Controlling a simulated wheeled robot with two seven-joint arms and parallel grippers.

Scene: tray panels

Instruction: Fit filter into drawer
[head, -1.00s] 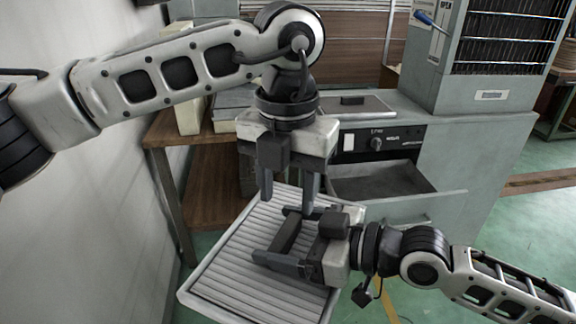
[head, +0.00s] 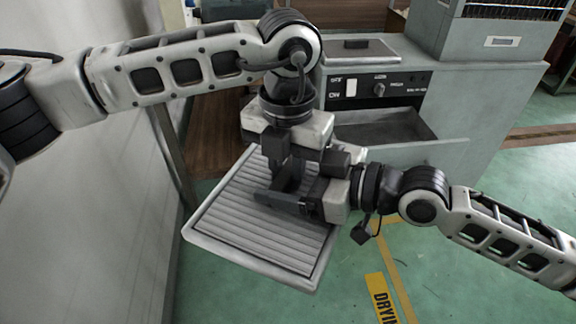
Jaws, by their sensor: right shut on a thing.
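The filter is a flat panel (head: 262,229) with grey ribs and a pale frame, held tilted above the floor in the lower middle of the head view. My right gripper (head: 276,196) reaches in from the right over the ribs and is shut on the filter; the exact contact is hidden. My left gripper (head: 290,168) points down just behind it, at the filter's far part, its fingers mostly hidden by the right gripper. The drawer (head: 391,137) is pulled open in the grey cabinet, to the right of and beyond the filter, and looks empty inside.
The grey cabinet (head: 485,105) has a black control panel (head: 376,89) above the drawer and a louvred unit (head: 490,40) on top. A pale wall (head: 90,220) runs along the left. A wooden table (head: 215,125) stands behind the filter.

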